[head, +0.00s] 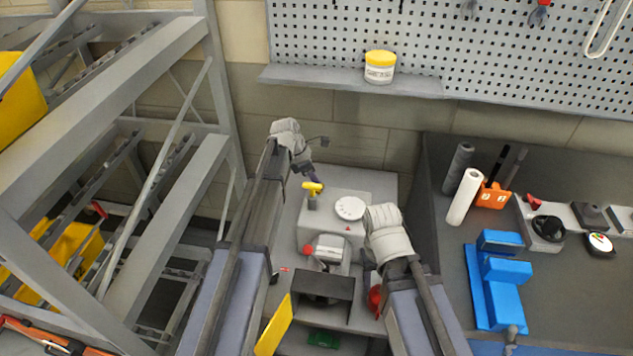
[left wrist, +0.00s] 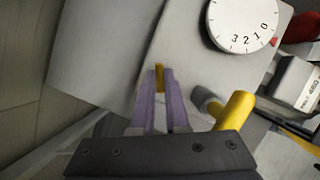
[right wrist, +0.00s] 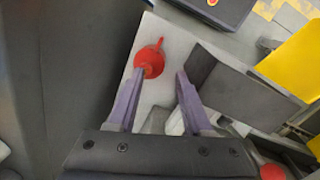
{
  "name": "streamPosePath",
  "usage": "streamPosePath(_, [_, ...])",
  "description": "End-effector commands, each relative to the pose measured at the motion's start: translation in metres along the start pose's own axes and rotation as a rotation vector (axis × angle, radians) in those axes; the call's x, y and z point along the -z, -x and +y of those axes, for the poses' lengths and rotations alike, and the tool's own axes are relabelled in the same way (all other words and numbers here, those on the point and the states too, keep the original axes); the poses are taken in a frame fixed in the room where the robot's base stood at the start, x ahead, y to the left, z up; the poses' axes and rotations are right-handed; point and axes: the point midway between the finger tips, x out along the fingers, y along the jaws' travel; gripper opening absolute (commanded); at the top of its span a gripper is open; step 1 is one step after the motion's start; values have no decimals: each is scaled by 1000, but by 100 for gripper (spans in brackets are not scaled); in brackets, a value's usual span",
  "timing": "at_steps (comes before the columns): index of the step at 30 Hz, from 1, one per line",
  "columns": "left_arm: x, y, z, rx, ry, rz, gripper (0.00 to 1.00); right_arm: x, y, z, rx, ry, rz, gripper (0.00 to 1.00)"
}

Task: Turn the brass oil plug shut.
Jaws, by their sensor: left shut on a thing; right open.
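My left gripper (head: 317,181) reaches down at the back of the grey machine top. In the left wrist view, its purple fingers (left wrist: 158,75) are shut on a small brass piece (left wrist: 160,80), which looks like the oil plug. Only its narrow end shows between the fingertips. How far the plug is turned cannot be told. My right gripper (right wrist: 159,75) is open and empty, with a red part with a thin spout (right wrist: 149,62) beyond its fingertips. In the head view the right wrist hides most of that gripper.
A yellow T-handle (head: 312,187) stands close beside my left fingers. A white numbered dial (head: 349,208) lies to its right. A white box (head: 330,248) and a dark open bin (head: 323,292) are in front. A blue fixture (head: 497,280) is on the right bench, a metal rack at left.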

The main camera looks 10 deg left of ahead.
Motion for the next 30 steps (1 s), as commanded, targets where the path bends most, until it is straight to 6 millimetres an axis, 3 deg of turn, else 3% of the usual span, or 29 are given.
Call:
streamPosePath(11, [0,0,1,9,-22,1,0,0,0,0,0,0,0,50])
streamPosePath(22, [-1,-1,4,154,-369,1,0,0,0,0,0,0,0,50])
streamPosePath(30, [0,0,3,185,-447,0,0,0,0,0,0,0,0,50])
